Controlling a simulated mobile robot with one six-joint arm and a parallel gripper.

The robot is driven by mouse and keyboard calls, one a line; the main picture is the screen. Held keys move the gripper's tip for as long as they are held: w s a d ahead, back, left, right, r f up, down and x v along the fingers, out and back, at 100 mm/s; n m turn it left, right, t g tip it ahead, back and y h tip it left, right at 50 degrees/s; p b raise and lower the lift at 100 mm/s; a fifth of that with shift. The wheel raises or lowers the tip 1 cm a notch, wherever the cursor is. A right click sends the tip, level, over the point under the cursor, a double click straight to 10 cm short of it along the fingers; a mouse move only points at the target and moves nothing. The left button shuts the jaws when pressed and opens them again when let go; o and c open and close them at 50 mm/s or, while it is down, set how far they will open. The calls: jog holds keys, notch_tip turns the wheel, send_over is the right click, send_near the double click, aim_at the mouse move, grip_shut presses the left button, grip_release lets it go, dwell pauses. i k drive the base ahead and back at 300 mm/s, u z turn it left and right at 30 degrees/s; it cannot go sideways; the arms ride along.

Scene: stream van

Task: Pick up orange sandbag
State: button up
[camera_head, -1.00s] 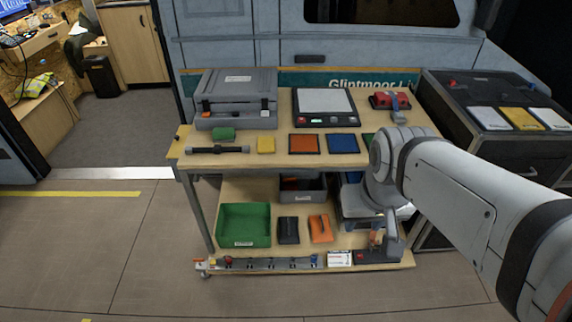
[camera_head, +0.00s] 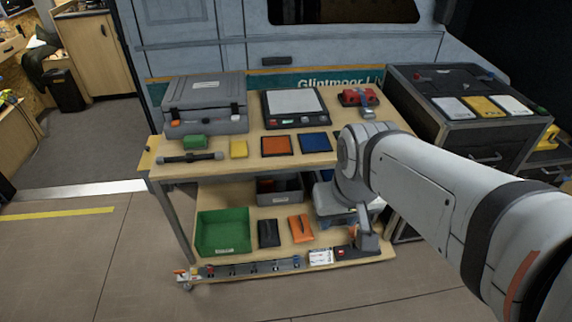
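The orange sandbag (camera_head: 301,228) appears to be the small orange pouch on the lower shelf of the wooden cart (camera_head: 285,243). It has a dark strap or fold and lies right of a similar black pouch (camera_head: 269,233). My gripper (camera_head: 366,243) is at the right end of the lower shelf in the picture, apart from the orange pouch. My arm crosses from the right and hides part of the cart's right side. The fingertips are too small and unclear to tell whether they are open or shut.
A green bin (camera_head: 222,232) and a grey bin (camera_head: 281,190) share the lower shelf. A rail (camera_head: 255,268) lines its front edge. The top holds a grey case (camera_head: 204,104), a scale (camera_head: 295,107) and coloured squares. A dark cabinet (camera_head: 460,110) stands right. Floor in front is clear.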

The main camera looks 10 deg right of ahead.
aim_at(299, 225)
jog(key=z, duration=2.55)
jog(key=k, duration=2.1)
jog(key=u, duration=0.8)
jog(key=i, duration=0.95)
jog(key=u, duration=0.05)
